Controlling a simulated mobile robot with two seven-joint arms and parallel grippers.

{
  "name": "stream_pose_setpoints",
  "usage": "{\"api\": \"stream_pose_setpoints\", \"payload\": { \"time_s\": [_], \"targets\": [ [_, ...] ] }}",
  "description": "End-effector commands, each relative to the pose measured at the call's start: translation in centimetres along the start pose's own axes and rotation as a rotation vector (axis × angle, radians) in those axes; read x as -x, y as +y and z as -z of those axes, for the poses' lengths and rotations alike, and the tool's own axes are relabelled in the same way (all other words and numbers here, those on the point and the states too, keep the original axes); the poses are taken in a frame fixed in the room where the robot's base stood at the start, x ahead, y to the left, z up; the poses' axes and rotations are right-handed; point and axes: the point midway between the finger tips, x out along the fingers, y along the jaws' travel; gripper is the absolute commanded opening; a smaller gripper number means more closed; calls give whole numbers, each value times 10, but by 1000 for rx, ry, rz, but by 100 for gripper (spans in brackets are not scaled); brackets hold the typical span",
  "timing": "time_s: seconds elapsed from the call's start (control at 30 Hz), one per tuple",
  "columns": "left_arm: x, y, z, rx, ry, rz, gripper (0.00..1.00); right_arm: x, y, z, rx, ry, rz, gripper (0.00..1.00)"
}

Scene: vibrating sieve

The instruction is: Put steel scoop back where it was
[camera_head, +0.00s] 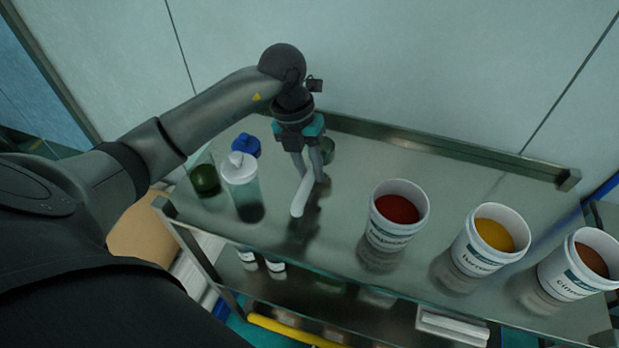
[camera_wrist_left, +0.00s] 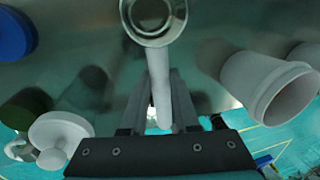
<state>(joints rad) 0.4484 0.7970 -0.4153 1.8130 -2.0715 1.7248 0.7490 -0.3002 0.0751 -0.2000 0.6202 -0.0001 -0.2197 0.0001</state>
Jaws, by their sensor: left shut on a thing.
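The steel scoop is in my left gripper (camera_head: 310,176), which is shut on its handle (camera_head: 297,203). In the head view the pale handle slants down toward the front, over the left middle of the metal shelf top (camera_head: 330,235). In the left wrist view the scoop's round cup (camera_wrist_left: 153,18) is at the top, its mouth facing the camera, and the handle runs down between the fingers (camera_wrist_left: 160,105). The cup is mostly hidden behind the gripper in the head view. A dark reflection lies below the handle; I cannot tell whether the scoop touches the shelf. My right gripper is not in view.
A white-capped bottle (camera_head: 241,175), a blue-capped bottle (camera_head: 246,146) and a dark green jar (camera_head: 205,180) stand left of the gripper. White tubs of red (camera_head: 397,215), yellow (camera_head: 488,245) and brown powder (camera_head: 577,268) stand right. A raised rail (camera_head: 440,147) runs along the back.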

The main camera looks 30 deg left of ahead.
Motion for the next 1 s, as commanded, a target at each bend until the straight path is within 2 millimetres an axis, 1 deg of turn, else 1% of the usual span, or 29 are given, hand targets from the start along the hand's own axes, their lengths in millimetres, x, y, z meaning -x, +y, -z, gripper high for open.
{"api": "stream_pose_setpoints", "payload": {
  "time_s": [0.03,0.1,0.2,0.43,0.57,0.6,0.83,1.0],
  "targets": [
    [-9,2,1,2,5,0,0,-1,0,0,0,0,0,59],
    [-21,4,1,3,5,1,0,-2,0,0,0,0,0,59],
    [-32,6,1,2,4,0,0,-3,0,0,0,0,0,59],
    [-32,6,0,1,1,0,0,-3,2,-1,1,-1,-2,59],
    [-35,7,0,1,2,0,0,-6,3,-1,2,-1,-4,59],
    [-35,7,1,0,2,0,32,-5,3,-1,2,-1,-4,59],
    [-34,7,1,1,2,0,58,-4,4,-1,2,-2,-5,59],
    [-34,7,1,1,2,0,59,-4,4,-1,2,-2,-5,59]
  ]
}}
